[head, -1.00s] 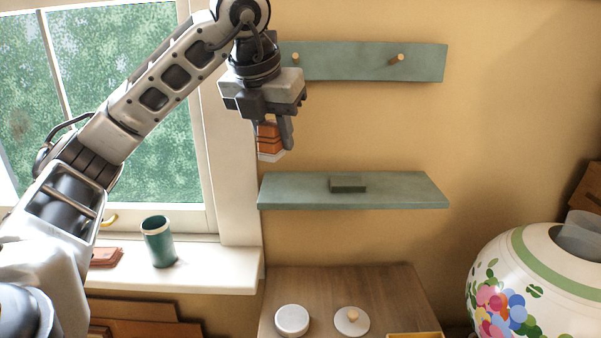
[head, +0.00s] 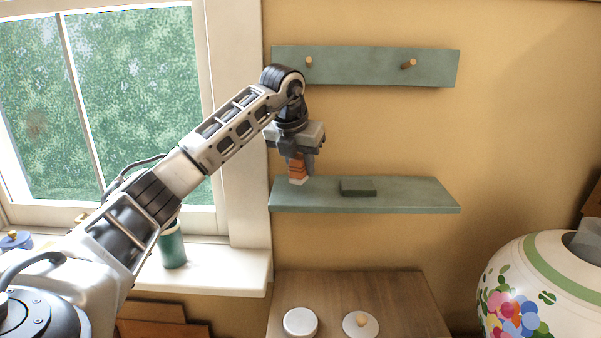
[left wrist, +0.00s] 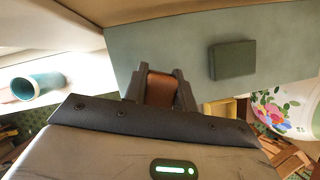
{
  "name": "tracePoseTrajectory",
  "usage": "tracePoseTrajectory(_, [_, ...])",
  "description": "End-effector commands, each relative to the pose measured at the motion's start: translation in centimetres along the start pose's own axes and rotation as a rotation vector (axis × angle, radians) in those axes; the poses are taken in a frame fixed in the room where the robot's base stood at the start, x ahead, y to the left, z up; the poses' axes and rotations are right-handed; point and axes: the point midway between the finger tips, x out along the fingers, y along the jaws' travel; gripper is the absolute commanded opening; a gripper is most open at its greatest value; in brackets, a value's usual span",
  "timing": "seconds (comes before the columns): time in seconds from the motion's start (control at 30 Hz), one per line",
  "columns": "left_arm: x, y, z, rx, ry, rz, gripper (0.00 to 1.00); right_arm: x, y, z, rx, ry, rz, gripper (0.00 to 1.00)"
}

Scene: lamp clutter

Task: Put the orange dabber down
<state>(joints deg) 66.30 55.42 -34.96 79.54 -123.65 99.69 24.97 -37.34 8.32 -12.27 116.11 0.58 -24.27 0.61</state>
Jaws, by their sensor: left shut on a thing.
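The orange dabber (head: 297,168) has an orange body and a pale lower end. My left gripper (head: 300,160) is shut on it and points down at the left part of the green wall shelf (head: 420,194). The dabber's pale end is at or just above the shelf top; I cannot tell whether it touches. In the left wrist view the dabber (left wrist: 160,88) sits between the two dark fingers (left wrist: 160,92), with the shelf surface (left wrist: 185,60) beyond. My right gripper is not in view.
A dark green block (head: 358,187) lies on the shelf, right of the dabber. The shelf's right part is clear. A green peg rail (head: 360,66) hangs above. A green cup (head: 172,248) stands on the window sill. A white floral lamp (head: 515,290) stands at lower right.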

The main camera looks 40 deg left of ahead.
Motion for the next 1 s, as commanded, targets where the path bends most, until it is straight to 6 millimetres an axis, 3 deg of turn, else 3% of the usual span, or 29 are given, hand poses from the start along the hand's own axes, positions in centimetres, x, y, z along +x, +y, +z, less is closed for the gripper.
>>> tracePoseTrajectory(0.17, [2.1, 0.0, -1.1, 0.000, 0.001, 0.000, 0.01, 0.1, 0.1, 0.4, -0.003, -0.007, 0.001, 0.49])
tracePoseTrajectory(0.53, [2.4, 0.0, -1.2, 0.000, 0.000, -0.001, 0.01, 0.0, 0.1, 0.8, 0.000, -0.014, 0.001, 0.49])
tracePoseTrajectory(0.57, [2.4, 0.0, -1.2, 0.000, 0.000, -0.001, 0.30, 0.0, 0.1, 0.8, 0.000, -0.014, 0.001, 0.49])
tracePoseTrajectory(0.63, [2.4, 0.0, -1.2, 0.000, 0.000, -0.001, 0.49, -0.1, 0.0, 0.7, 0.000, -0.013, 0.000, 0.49])
tracePoseTrajectory(1.0, [1.8, 0.0, -1.0, 0.000, -0.002, -0.001, 0.49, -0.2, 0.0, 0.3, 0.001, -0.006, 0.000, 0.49])
